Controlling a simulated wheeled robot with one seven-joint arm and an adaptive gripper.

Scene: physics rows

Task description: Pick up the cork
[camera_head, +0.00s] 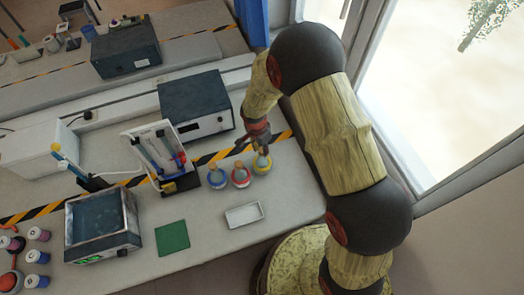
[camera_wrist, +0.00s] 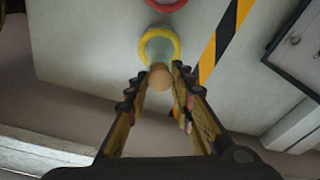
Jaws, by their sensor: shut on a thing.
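The cork (camera_wrist: 160,77) is a round tan stopper between my fingertips in the wrist view. My gripper (camera_wrist: 158,84) is shut on it. It sits over the neck of the flask with the yellow ring (camera_wrist: 176,46). I cannot tell whether the cork is still seated in the neck. In the head view my gripper (camera_head: 261,146) reaches down to the same flask (camera_head: 262,165), the rightmost of three, and hides the cork there.
A flask with a red ring (camera_head: 241,177) and one with a blue ring (camera_head: 217,179) stand to the left. A white tray (camera_head: 230,222) and a green square (camera_head: 172,236) lie nearer. A dark box (camera_head: 196,103) stands behind, beyond a striped tape line (camera_head: 282,136).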

